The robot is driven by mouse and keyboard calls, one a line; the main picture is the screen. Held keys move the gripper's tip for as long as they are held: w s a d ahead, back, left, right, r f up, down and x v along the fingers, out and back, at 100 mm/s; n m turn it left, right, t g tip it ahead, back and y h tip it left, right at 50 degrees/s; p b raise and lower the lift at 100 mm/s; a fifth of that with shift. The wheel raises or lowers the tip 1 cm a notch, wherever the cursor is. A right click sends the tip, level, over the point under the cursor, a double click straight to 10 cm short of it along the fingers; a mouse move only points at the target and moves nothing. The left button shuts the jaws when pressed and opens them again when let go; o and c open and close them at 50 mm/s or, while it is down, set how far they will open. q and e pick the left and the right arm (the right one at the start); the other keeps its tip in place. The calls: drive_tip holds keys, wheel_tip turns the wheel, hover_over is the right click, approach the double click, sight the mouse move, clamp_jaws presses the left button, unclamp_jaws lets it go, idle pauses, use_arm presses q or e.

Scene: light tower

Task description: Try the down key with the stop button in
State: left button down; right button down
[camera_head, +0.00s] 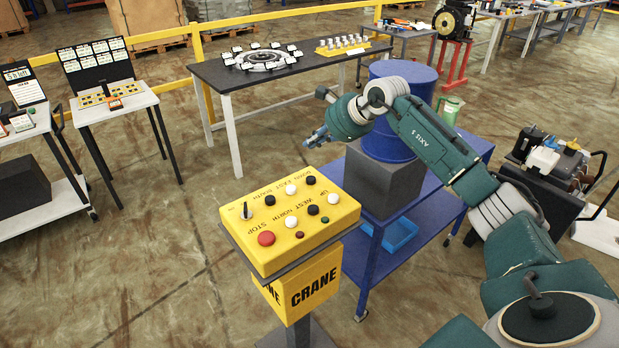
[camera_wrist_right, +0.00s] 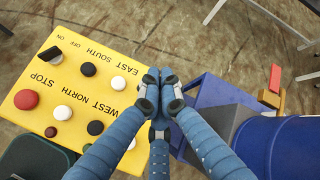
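The yellow crane control panel (camera_head: 285,250) stands on a post, with black and white keys, a red stop button (camera_head: 266,238) and an on/off switch (camera_head: 246,211) at its left end. The stop button also shows in the wrist view (camera_wrist_right: 26,99); whether it is pressed in I cannot tell. The key at the far right end, black (camera_head: 310,180), seems to be the down key; its label is too small to read surely. My right gripper (camera_head: 312,140) hovers above and behind that end, touching nothing; its fingertips meet, empty, in the wrist view (camera_wrist_right: 158,78). My left gripper is out of view.
Right behind the panel, a blue cart (camera_head: 440,185) carries a grey block (camera_head: 383,182) with a blue drum (camera_head: 390,145) on it. A black table (camera_head: 270,85) and yellow rail stand farther back. The floor left of the panel is clear.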

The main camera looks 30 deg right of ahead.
sight(312, 180)
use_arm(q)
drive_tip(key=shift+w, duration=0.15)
